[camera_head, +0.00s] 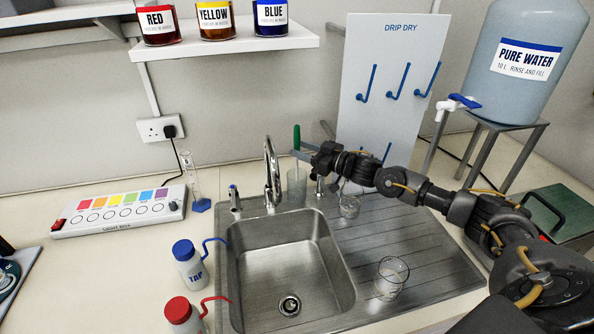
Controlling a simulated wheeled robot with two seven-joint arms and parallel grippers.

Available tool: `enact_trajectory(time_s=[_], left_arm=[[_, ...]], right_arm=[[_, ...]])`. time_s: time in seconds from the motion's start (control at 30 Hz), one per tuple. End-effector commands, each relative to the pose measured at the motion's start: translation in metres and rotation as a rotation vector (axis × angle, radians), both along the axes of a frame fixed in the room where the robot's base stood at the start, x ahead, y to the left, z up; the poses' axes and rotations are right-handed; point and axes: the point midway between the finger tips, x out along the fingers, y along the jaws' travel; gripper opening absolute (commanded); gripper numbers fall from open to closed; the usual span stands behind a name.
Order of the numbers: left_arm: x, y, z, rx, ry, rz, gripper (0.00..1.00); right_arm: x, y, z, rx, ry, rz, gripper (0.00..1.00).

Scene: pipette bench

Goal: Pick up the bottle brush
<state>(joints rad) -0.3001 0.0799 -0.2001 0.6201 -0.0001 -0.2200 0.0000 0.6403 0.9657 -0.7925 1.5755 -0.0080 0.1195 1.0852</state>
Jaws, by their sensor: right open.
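The bottle brush shows as an upright green handle (297,134) behind the sink, near the tap. Its lower part stands in a clear glass container (297,186), and the bristles cannot be made out. My right gripper (301,152) reaches in from the right with its fingers open at the height of the handle, just above the container. The fingers overlap the lower handle in the picture. I cannot tell whether the handle is between them or touched. My left gripper is not in view.
The steel tap (271,170) rises just left of the brush, behind the sink basin (285,262). Glass beakers stand on the draining board (430,272), one (391,277) in front and one (349,205) under my arm. The drip-dry board (385,70) stands behind.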

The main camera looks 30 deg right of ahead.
Motion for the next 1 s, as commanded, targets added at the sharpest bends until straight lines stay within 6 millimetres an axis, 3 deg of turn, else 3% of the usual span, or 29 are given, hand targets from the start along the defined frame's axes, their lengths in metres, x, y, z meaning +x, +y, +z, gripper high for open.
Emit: enact_trajectory(time_s=[0.03,0.17,0.43,0.77,1.0], left_arm=[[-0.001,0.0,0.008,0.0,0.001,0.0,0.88],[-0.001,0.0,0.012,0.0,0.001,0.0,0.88],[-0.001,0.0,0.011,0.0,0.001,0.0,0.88],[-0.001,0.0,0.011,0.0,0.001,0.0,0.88],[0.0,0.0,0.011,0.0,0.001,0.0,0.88]], right_arm=[[0.007,0.005,0.005,0.002,0.0,0.0,0.41],[0.018,0.01,0.002,0.001,0.001,0.0,0.41],[0.02,0.012,0.0,0.0,0.0,0.0,0.41],[0.02,0.012,0.0,0.0,0.0,0.0,0.0],[0.02,0.012,0.001,0.001,-0.001,0.0,0.0]])
